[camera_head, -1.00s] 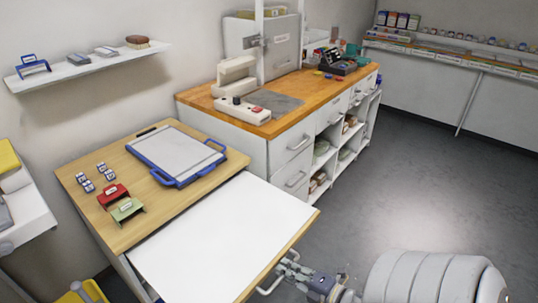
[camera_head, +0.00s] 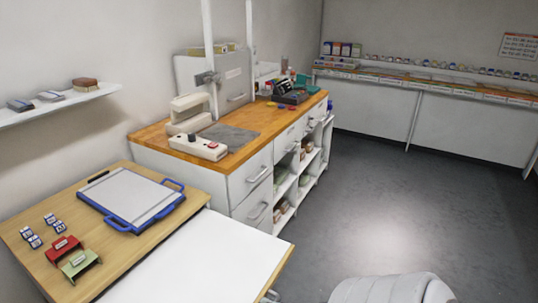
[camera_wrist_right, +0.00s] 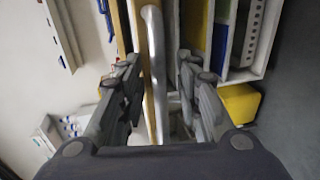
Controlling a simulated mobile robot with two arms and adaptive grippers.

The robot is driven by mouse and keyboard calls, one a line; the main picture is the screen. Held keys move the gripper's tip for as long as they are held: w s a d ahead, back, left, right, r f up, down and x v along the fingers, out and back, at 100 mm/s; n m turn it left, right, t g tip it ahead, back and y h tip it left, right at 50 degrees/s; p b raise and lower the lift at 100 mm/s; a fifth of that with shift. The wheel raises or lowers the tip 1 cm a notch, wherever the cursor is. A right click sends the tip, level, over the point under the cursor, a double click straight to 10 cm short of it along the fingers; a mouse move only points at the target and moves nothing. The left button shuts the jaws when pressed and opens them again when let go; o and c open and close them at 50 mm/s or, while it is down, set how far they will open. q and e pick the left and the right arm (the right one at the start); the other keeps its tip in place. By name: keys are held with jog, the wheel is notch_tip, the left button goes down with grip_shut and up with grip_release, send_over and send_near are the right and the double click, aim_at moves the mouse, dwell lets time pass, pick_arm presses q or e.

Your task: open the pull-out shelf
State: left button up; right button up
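The pull-out shelf (camera_head: 205,262) is a white board with a wooden front edge. It stands out to the right from under the light wooden table top (camera_head: 125,240), and the frame cuts off its near part. Its metal handle (camera_head: 271,296) barely shows at the bottom edge. In the right wrist view the handle (camera_wrist_right: 154,60) runs between the spread fingers of my right gripper (camera_wrist_right: 160,78), with gaps seen on both sides. The right gripper is outside the head view, and my left gripper is in neither current view.
A blue-handled board (camera_head: 130,200), red and green holders and small labelled blocks lie on the table top. A wooden-topped cabinet (camera_head: 250,150) with drawers stands behind. A yellow bin (camera_wrist_right: 240,103) shows beside the gripper.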

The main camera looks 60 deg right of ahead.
jog(key=v, duration=1.2)
jog(key=shift+f, duration=0.1)
jog(key=s+a+f+m+g+h, duration=0.1)
jog(key=a+f+m+g, duration=0.3)
jog(key=f, duration=0.6)
jog(key=s+a+f+m+g+h, duration=0.1)
jog(key=f+m, duration=0.4)
jog(key=f, duration=0.6)
jog(key=s+a+f+m+g, duration=0.3)
jog(key=s+a+f+g, duration=0.1)
jog(key=f, duration=0.4)
jog(key=s+a+f+m+g+y, duration=0.1)
jog(key=s+a+f+m+g, duration=0.3)
jog(key=a+f, duration=0.4)
jog(key=shift+s+a+f+m+g, duration=0.35)
jog(key=shift+s+a+g, duration=0.5)
jog(key=shift+s, duration=0.25)
